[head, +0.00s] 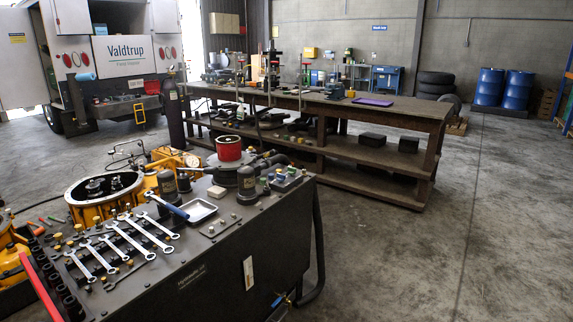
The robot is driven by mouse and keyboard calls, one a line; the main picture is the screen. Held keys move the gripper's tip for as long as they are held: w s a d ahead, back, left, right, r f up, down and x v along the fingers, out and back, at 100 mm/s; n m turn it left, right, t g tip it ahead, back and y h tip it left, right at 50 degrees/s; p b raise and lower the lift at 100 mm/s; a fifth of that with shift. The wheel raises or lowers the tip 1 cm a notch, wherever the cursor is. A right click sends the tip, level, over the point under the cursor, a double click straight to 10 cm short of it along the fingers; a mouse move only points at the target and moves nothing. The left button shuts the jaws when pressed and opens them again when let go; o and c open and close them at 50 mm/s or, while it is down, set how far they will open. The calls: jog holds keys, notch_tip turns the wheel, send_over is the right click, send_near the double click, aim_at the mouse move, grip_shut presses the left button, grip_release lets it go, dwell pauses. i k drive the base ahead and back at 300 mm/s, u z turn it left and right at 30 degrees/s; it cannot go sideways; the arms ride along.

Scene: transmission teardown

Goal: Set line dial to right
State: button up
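A dark test bench (225,262) stands close in front, at lower left, with white lettering on its front face that is too small to read surely. I cannot pick out a dial marked as the line dial. A small round white-faced gauge (193,161) shows behind the bench top, too small to read. A narrow white plate (248,272) is on the bench front. A small blue fitting (279,300) sits low near its right edge. My gripper is not in view.
Several wrenches (128,237), a white tray (199,211) and a red-topped canister (229,149) are on the bench. An open yellow housing (104,190) stands at left. A long wooden workbench (400,112) is behind. The concrete floor (430,255) at right is clear.

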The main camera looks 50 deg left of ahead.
aim_at(281, 177)
jog(key=u, duration=0.55)
jog(key=i, duration=1.05)
jog(key=u, duration=1.05)
